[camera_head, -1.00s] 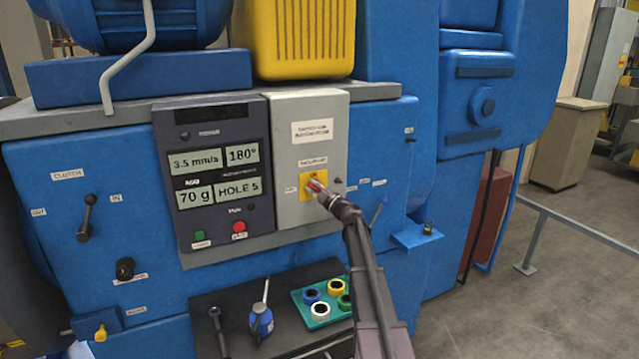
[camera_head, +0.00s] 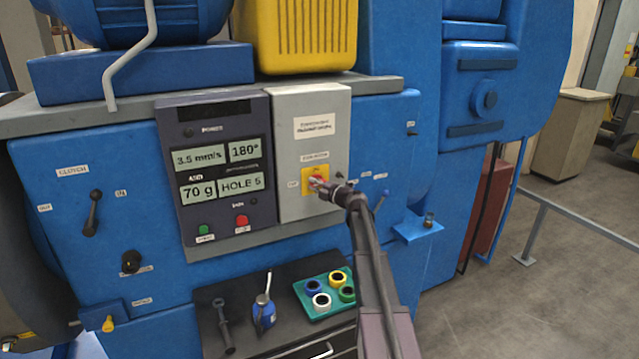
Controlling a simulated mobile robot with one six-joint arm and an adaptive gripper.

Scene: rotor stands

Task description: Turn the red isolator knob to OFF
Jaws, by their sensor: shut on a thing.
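The red isolator knob (camera_head: 316,183) sits on a yellow plate (camera_head: 308,174) on the grey isolator box (camera_head: 286,122), right of the display panel. My gripper (camera_head: 323,187) is at the knob, reaching in from the lower right, and is shut on it. The fingertips cover part of the knob, and its exact pointing direction is too small to read. Small labels sit above and to the left of the yellow plate; their lettering is blurred.
The dark display panel (camera_head: 219,220) with green and red buttons is just left. Below, a dark shelf (camera_head: 280,290) holds a blue oil can (camera_head: 263,310) and a green tray (camera_head: 302,290) of coloured rings.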

